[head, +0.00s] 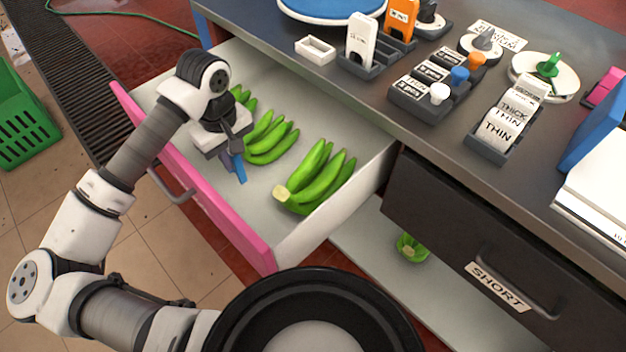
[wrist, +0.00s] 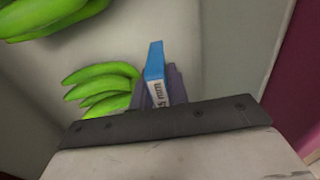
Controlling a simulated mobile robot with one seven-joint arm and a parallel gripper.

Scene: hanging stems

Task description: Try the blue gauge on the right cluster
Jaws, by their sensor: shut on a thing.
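My gripper (head: 232,150) is shut on the blue gauge (head: 239,168), which points downward over the open drawer. The wrist view also shows the blue gauge (wrist: 155,62), with a white label partly hidden between the fingers. The right cluster (head: 315,180) of green bananas lies in the drawer, to the right of the gauge and apart from it. A middle cluster (head: 270,137) lies just beyond and right of my gripper. A left cluster (head: 243,97) is partly hidden behind my wrist. The wrist view shows green bananas (wrist: 103,85) beside the gauge and more at upper left (wrist: 50,15).
The open drawer (head: 262,245) has a pink front and pale walls around the clusters. A shut dark drawer labelled SHORT (head: 497,286) is at right. A green crate (head: 25,120) stands at left.

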